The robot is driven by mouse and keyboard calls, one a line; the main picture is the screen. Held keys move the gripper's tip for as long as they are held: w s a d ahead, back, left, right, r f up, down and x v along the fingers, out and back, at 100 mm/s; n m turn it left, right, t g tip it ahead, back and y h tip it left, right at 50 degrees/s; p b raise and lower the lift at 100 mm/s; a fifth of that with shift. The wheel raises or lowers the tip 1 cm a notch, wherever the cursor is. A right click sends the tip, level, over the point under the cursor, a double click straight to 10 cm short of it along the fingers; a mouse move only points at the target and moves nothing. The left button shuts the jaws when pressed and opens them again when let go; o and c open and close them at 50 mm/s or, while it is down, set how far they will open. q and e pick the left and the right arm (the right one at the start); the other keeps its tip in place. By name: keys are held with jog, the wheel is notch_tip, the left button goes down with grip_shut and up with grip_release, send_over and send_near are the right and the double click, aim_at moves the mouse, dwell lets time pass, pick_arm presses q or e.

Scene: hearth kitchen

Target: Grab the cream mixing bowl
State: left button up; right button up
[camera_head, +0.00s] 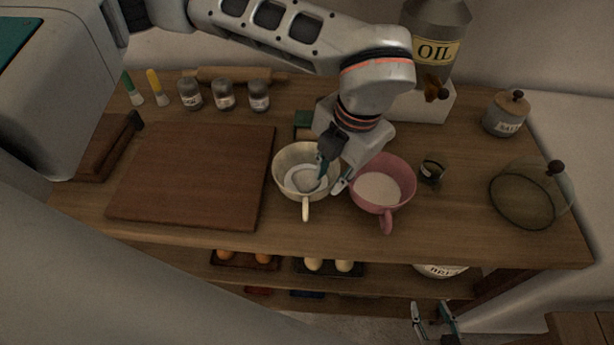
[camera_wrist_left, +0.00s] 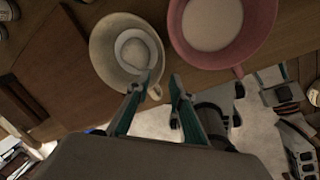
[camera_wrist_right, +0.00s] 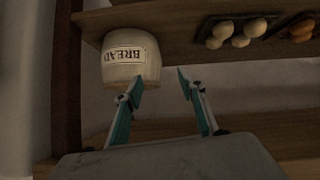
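The cream mixing bowl (camera_head: 283,176) stands on the wooden counter, its handle toward the front edge. Something round and white lies inside it. The bowl also shows in the left wrist view (camera_wrist_left: 105,57), its handle (camera_wrist_left: 155,92) near the gap between my fingertips. My left gripper (camera_head: 332,177) is open above the bowl's right side: one finger appears over the bowl, the other near the gap beside the pink bowl. Contact cannot be told. My right gripper (camera_head: 433,316) is open and empty below counter height, in front of the lower shelves.
A pink bowl (camera_head: 384,208) with pale contents stands close right of the cream one. A cutting board (camera_head: 190,180) lies to the left, a glass dome (camera_head: 525,200) at far right. A bread crock (camera_wrist_right: 131,75) and an egg tray (camera_wrist_right: 260,28) are on shelves below.

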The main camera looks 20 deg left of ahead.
aim_at(328, 187)
pick_arm(q)
jog(key=f, duration=0.5)
jog(key=shift+w+a+p, duration=0.3)
jog(key=shift+p, duration=0.05)
pick_arm(e)
jog(key=shift+w+r, duration=0.3)
jog(key=shift+r, duration=0.2)
jog(key=shift+w+r, duration=0.3)
jog(key=shift+r, duration=0.2)
pick_arm(q)
jog(key=shift+c, duration=0.5)
grip_shut()
pick_arm(e)
jog(key=shift+s+f, duration=0.1)
jog(key=shift+f, duration=0.15)
pick_arm(q)
jog(key=shift+r, duration=0.2)
